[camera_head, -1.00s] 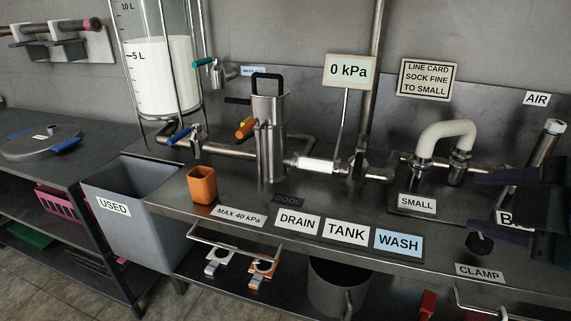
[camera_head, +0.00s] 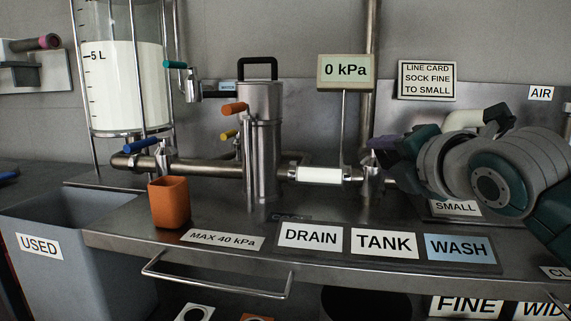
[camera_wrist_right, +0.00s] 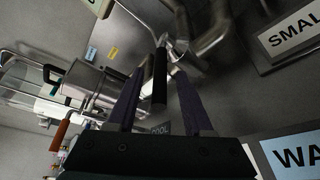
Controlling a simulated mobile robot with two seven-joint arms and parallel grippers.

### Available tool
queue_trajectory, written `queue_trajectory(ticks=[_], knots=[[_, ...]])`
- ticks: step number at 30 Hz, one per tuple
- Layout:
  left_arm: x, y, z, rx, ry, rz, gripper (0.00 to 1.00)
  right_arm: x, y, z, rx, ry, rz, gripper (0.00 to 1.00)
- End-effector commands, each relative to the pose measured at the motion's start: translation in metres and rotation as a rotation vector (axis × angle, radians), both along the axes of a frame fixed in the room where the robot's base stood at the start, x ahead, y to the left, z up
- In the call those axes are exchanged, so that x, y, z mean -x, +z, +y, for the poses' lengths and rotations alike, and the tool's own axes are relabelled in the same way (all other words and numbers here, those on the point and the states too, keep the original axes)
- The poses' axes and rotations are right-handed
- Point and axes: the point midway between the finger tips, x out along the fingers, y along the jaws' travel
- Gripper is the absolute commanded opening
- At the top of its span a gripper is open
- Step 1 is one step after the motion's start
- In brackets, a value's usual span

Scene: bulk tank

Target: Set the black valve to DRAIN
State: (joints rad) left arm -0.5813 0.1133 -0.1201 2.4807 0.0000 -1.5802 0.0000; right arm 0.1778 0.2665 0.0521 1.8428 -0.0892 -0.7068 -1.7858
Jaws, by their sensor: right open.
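The DRAIN label (camera_head: 310,236), TANK label (camera_head: 384,243) and WASH label (camera_head: 460,249) sit in a row on the bench front. My left gripper is out of view.
A steel filter housing (camera_head: 262,145) and an orange cup (camera_head: 169,202) stand to the left. The gauge sign (camera_head: 345,72) reads 0 kPa on a thin post close to my gripper. A USED bin (camera_head: 85,275) is at left. The bench behind the labels is mostly clear.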

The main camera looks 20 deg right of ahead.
Motion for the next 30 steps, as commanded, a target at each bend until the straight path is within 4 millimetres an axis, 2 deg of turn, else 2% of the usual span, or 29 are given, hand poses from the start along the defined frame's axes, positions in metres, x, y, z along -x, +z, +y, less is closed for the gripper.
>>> queue_trajectory(ticks=[3,9,20,30], knots=[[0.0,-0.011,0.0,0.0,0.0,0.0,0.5,-0.02,-0.007,-0.004,-0.003,-0.001,-0.001,0.51],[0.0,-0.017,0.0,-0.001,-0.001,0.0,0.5,-0.037,-0.01,-0.008,-0.002,0.0,0.001,0.51],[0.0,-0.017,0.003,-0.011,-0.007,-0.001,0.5,-0.041,-0.01,-0.009,-0.001,0.0,0.001,0.5],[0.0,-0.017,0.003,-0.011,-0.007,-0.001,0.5,-0.041,-0.01,-0.009,-0.001,0.0,0.001,0.12]])
